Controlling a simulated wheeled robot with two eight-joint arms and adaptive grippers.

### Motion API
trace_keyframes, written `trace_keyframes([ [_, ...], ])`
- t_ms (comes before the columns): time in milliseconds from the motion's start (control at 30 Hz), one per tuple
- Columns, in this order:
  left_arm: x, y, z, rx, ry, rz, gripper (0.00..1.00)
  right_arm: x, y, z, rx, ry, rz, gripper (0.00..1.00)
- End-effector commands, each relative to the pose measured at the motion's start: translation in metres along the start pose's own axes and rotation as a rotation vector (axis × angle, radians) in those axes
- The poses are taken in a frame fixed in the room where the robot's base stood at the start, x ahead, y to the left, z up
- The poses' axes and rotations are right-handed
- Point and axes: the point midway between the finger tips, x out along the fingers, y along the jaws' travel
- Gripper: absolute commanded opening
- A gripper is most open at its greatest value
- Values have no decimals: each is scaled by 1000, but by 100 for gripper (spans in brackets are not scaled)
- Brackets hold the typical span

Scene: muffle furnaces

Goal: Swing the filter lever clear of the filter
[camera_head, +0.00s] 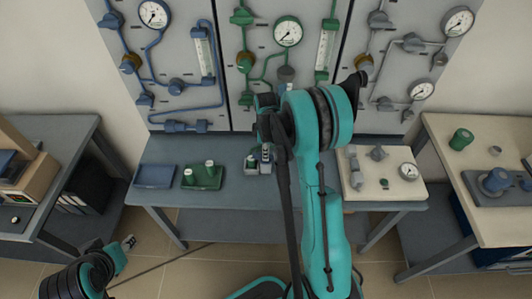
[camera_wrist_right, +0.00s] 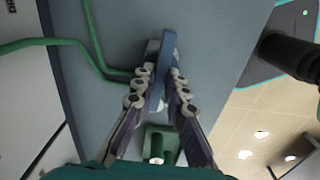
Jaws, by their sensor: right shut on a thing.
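In the right wrist view the fingers (camera_wrist_right: 162,80) are shut on a slim blue-grey bar, the filter lever (camera_wrist_right: 169,52). A pale block shows beside and behind the bar; I cannot tell whether it is the filter. My arm hides part of this area in the head view. My left gripper (camera_head: 128,242) is low at the left, away from the panel, too small to tell open or shut.
The grey bench (camera_head: 230,196) holds a blue tray (camera_head: 154,176), a green tray with white-topped items (camera_head: 202,178) and a pale board with fittings (camera_head: 400,187). Gauge panels with pipes stand behind. Side tables stand left and right. Green pipes (camera_wrist_right: 95,45) run left of the fingers.

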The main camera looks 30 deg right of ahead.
Motion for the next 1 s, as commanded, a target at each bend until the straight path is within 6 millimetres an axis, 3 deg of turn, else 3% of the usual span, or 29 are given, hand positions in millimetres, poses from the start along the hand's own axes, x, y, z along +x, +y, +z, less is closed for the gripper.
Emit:
trace_keyframes([
  [1000, 8, 0, 6, 0, 0, 0, 40, 0, 0, 0, 889, 0, 0, 0],
])
